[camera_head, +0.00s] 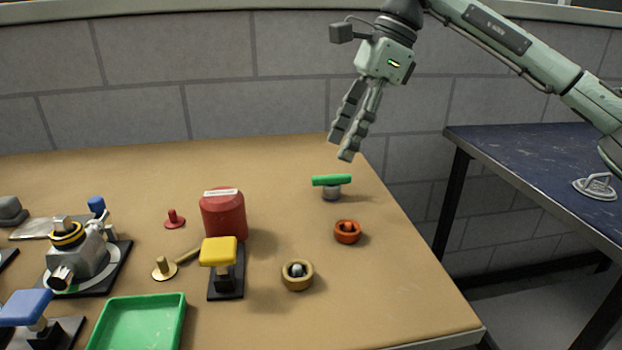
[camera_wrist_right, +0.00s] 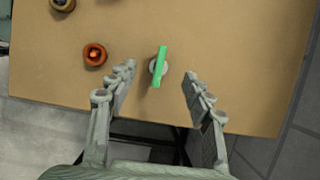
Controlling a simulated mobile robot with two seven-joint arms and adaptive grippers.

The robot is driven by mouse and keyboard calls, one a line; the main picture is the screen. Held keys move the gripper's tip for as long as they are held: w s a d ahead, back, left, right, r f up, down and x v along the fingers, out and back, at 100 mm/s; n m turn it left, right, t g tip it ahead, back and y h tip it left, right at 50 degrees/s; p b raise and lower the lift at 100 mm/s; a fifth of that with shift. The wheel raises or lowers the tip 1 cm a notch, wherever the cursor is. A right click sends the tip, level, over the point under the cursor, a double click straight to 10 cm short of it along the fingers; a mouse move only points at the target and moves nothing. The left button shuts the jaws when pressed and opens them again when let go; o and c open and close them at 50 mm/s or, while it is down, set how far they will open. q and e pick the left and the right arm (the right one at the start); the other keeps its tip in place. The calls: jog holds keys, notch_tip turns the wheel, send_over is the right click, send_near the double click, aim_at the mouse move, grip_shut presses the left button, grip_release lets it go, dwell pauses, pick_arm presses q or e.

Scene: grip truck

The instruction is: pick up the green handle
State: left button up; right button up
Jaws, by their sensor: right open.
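The green handle (camera_head: 332,180) is a bar on a short grey post, upright on the tan table near its right edge. In the right wrist view the green handle (camera_wrist_right: 160,66) lies between and beyond the two fingertips. My right gripper (camera_head: 340,149) is above the table, over and behind the handle, apart from it. It also shows in the right wrist view (camera_wrist_right: 158,72), its two fingers spread and empty. My left gripper is not in view.
An orange ring (camera_head: 347,232) stands just in front of the handle, and a tan ring (camera_head: 297,275) nearer. A red canister (camera_head: 223,214), a yellow-topped handle (camera_head: 218,252) and a green tray (camera_head: 138,322) are to the left. A blue-topped table (camera_head: 545,160) stands right, across a gap.

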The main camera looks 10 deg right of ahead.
aim_at(332, 175)
jog(key=x, duration=0.5)
jog(key=d+x, duration=0.1)
jog(key=x, duration=0.1)
jog(key=shift+a+f, duration=0.15)
jog(key=shift+f, duration=0.35)
jog(key=shift+c, duration=0.2)
grip_shut()
